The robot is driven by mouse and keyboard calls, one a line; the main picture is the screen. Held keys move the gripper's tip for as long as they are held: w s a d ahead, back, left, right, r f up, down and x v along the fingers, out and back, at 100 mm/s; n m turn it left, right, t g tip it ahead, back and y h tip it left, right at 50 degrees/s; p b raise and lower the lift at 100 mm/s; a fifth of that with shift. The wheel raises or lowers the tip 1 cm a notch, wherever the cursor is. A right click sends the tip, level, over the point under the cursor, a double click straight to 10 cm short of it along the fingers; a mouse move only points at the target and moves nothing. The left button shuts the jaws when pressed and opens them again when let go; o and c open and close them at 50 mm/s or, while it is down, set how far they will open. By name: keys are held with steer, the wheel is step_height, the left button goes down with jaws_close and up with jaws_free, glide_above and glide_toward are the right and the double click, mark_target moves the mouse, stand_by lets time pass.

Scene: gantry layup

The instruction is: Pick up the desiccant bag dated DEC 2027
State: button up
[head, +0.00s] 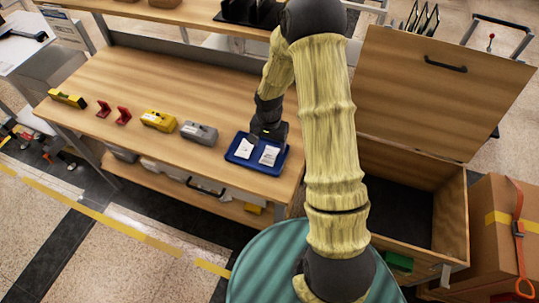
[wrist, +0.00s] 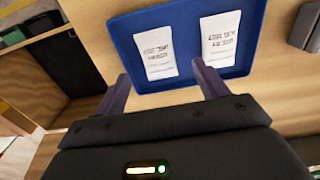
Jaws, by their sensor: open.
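A blue tray (head: 236,158) lies near the right end of the wooden bench and also shows in the wrist view (wrist: 190,87). Two white bags with dark print lie apart on it. One bag (head: 269,155) is at the tray's right in the head view and is the left bag in the wrist view (wrist: 157,52). The other bag (head: 246,147) is the right one in the wrist view (wrist: 221,38). I cannot read their dates reliably. My gripper (wrist: 160,72) is open and empty above the tray, with its fingers toward the left bag in the wrist view.
A grey device (head: 199,132), a yellow device (head: 159,121), red brackets (head: 122,117) and a yellow level (head: 67,98) line the bench to the left. An open wooden crate (head: 455,215) stands right. A shelf (head: 190,12) runs above the bench's back.

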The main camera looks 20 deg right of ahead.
mark_target(270, 153)
steer(key=shift+s+f+p, duration=0.15)
steer(key=shift+f+p, duration=0.35)
steer(key=shift+f, duration=1.85)
steer(key=c, duration=1.1)
steer(key=shift+r, duration=0.1)
step_height(270, 153, up, 10)
steer(key=shift+f+b, duration=0.1)
steer(key=shift+b, duration=0.5)
